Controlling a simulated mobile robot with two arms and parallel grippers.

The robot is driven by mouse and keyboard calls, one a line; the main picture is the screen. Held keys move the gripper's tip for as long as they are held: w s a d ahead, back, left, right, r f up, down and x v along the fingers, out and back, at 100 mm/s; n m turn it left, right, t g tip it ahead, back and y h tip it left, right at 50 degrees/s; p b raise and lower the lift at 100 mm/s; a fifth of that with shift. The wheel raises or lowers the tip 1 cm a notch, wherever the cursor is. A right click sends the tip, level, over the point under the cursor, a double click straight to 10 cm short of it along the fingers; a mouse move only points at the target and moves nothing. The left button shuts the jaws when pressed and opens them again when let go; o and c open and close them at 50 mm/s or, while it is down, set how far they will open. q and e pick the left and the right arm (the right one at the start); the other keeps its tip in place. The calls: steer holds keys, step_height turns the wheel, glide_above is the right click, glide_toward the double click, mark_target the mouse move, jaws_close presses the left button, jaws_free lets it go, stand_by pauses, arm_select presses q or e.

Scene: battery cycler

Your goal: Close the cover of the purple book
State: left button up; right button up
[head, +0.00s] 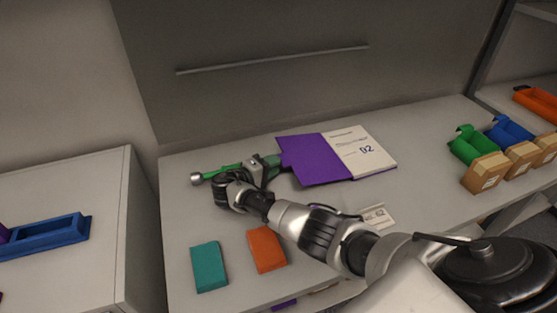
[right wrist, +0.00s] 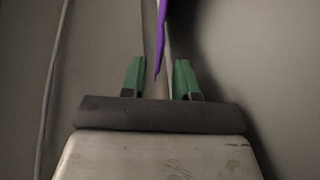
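The purple book (head: 357,152) lies open on the grey worktop. Its purple cover (head: 313,158) is spread to the left, and a white page marked "02" shows on the right. My right gripper (head: 274,163) is at the cover's left edge. In the right wrist view its two green fingertips (right wrist: 160,78) stand apart. The purple cover also shows there as a thin edge-on strip (right wrist: 162,38), its lower end reaching between the fingers with gaps on both sides. My left gripper is not in view.
A teal block (head: 209,267) and an orange block (head: 266,250) lie at the front left. A green-handled item with a silver knob (head: 196,179) lies behind my right wrist. A label card (head: 377,215) lies before the book. Green and blue bins (head: 470,146) stand at right.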

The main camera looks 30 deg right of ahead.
steer(key=shift+w+d+f, duration=0.1)
steer(key=shift+d, duration=0.6)
steer(key=shift+w+d+f, duration=0.1)
steer(key=shift+d, duration=0.55)
jaws_close()
